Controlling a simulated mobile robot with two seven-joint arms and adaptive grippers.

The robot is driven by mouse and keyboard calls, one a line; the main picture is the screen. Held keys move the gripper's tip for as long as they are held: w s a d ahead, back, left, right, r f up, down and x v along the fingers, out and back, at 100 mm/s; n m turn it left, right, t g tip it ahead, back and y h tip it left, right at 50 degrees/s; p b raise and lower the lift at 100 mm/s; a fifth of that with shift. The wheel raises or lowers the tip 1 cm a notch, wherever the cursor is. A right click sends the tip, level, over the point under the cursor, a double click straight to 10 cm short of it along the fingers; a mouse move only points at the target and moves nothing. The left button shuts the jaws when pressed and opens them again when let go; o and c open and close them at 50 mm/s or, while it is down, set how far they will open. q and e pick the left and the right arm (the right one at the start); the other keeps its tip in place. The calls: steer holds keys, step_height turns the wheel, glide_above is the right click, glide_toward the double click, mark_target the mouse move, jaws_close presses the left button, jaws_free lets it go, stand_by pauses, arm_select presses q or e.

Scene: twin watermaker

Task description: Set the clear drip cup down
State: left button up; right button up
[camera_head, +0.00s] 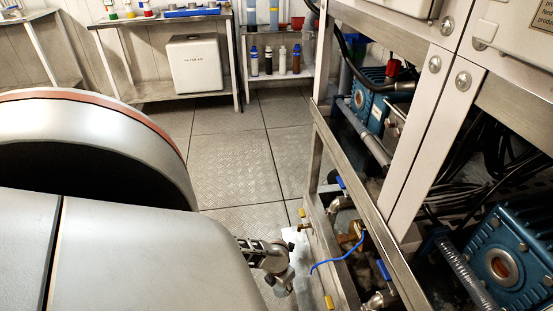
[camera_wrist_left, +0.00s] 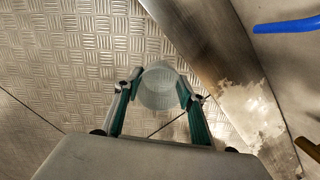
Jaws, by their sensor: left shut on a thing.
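The clear drip cup (camera_wrist_left: 158,90) shows in the left wrist view between the two green-padded fingers of my left gripper (camera_wrist_left: 161,92). The gripper is shut on it. The cup is above the patterned metal floor (camera_wrist_left: 90,60), which shows around it; I cannot tell how high. In the head view my left gripper (camera_head: 274,259) is low beside the steel frame, partly hidden behind my own large grey body parts, and I cannot make out the cup there. My right gripper is in neither view.
The steel frame (camera_head: 350,198) stands close to the right, with blue-handled valves (camera_head: 384,270), a blue tube (camera_head: 335,262) and blue pumps (camera_head: 506,262) inside. A pale crusted patch (camera_wrist_left: 250,112) lies near the gripper. Open floor (camera_head: 235,165) stretches behind, towards shelves with bottles (camera_head: 268,60) and a white box (camera_head: 196,62).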

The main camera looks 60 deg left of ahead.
arm_select(q)
steer(key=shift+w+d, duration=0.2)
steer(key=shift+w, duration=0.4)
steer(key=shift+w+d, duration=0.15)
steer(key=shift+w, duration=0.45)
steer(key=shift+w+d+b, duration=0.25)
steer(key=shift+w+b, duration=0.05)
steer(key=shift+w, duration=0.65)
steer(key=shift+w+d+b, duration=0.3)
steer(key=shift+w+b, duration=0.05)
steer(key=shift+w, duration=0.55)
steer(key=shift+w+d+b, duration=0.25)
steer(key=shift+w+b, duration=0.05)
steer(key=shift+w, duration=0.65)
steer(key=shift+w+d, duration=0.2)
steer(key=shift+w, duration=0.45)
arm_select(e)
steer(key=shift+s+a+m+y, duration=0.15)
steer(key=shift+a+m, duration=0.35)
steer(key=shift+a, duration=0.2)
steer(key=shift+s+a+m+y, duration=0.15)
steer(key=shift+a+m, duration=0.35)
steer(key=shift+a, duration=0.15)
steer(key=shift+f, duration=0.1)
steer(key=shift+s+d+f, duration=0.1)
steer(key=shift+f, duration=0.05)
